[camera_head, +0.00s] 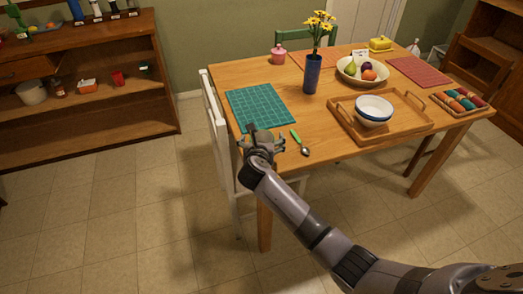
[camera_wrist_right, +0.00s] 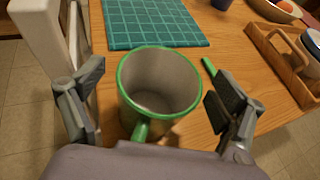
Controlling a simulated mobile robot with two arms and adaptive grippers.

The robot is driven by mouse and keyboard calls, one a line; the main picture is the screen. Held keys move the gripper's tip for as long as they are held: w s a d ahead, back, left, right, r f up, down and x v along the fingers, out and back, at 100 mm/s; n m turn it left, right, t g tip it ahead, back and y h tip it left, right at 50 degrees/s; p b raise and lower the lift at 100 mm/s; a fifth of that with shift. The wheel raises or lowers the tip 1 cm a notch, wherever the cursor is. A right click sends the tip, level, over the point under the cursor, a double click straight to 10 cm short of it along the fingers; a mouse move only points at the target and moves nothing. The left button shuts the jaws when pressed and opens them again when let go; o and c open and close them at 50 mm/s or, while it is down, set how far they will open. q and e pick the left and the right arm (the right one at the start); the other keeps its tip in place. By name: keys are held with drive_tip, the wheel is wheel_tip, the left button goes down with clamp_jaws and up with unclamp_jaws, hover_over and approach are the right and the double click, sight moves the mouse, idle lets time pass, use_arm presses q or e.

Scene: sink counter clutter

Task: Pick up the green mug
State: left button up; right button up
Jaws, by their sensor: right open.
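The green mug (camera_wrist_right: 160,88) shows in the right wrist view, with a green rim, a pale, empty-looking inside and a green handle toward my wrist. It appears upright near the front left table edge. My right gripper (camera_head: 262,143) is open there, and its fingers also show in the right wrist view (camera_wrist_right: 154,108), one on each side of the mug. Gaps seem to show between the fingers and the mug. In the head view my gripper mostly hides the mug. My left gripper is not in view.
A green-handled spoon (camera_head: 301,144) lies close right of the gripper. A teal placemat (camera_head: 260,106) lies behind it. A wooden tray (camera_head: 415,128) holding bowls (camera_head: 373,110) and a blue vase (camera_head: 312,74) stand farther off. A white chair (camera_head: 213,115) stands at the left edge.

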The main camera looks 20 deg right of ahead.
drive_tip(key=shift+c, duration=0.2)
drive_tip(key=c, duration=1.4)
drive_tip(key=shift+c, duration=0.4)
drive_tip(key=shift+r, duration=0.1)
